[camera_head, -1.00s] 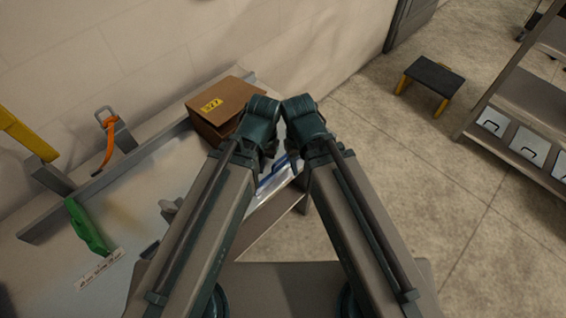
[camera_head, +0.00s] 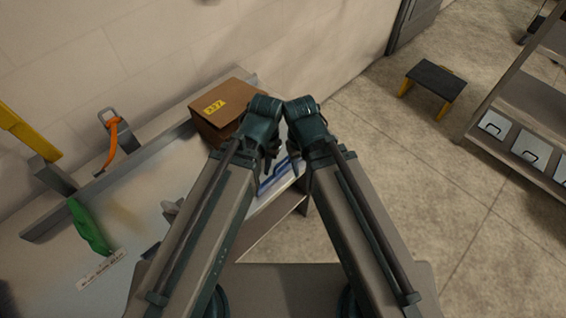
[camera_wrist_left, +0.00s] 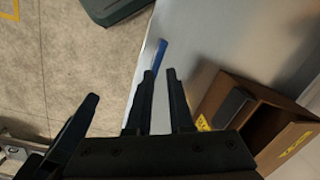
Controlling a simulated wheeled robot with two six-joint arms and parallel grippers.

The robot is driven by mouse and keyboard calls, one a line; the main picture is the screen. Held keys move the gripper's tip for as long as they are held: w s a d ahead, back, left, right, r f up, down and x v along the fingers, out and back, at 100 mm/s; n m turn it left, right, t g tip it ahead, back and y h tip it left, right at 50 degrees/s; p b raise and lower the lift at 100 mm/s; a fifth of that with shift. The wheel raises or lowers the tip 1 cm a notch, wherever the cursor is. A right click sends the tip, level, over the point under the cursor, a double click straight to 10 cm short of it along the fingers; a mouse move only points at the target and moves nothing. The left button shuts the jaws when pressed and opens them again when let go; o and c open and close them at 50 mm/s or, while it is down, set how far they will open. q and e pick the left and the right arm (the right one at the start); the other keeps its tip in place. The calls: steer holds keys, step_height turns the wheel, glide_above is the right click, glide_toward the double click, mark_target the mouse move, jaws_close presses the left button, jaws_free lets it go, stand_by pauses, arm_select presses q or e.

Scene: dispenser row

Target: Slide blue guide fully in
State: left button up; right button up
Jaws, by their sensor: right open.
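The blue guide (camera_head: 274,178) lies near the worktop's right edge, partly hidden by my arms in the head view. In the left wrist view it is a narrow blue strip (camera_wrist_left: 160,53) just beyond the fingertips. My left gripper (camera_wrist_left: 160,74) has its fingers a little apart, with an empty gap between them and the blue strip beyond. In the head view the left gripper (camera_head: 272,162) is left of the guide, largely hidden by its wrist. My right gripper (camera_head: 301,160) is open, right of the guide and partly hidden. I cannot tell whether either touches it.
A brown box with a yellow label (camera_head: 224,107) stands behind my left wrist. A green guide (camera_head: 90,228), an orange strap (camera_head: 110,143) and a yellow bar (camera_head: 27,130) are at the left. A black step stool (camera_head: 436,80) and a shelf rack (camera_head: 530,130) stand on the floor at the right.

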arm_select(q)
steer(key=o, duration=0.3)
steer(key=w+d+r+m+h+p, duration=0.1)
steer(key=w+r+p, duration=0.1)
steer(key=w, duration=0.1)
steer(key=w+d+r+m+p, duration=0.1)
steer(key=w+r+m+p, duration=0.1)
steer(key=r, duration=0.1)
steer(key=w+d+r+m+g+h+p, duration=0.1)
steer(key=w+r+p, duration=0.2)
steer(key=shift+w+d+r+h, duration=0.1)
steer(key=shift+w+r+h, duration=0.15)
steer(key=shift+w+h, duration=0.1)
steer(key=b, duration=1.4)
glide_above(283, 168)
steer(key=shift+m, duration=0.4)
steer(key=f, duration=1.3)
steer(key=shift+w+a+f, duration=0.25)
steer(key=shift+f, duration=0.1)
steer(key=shift+p, duration=0.3)
jaws_close()
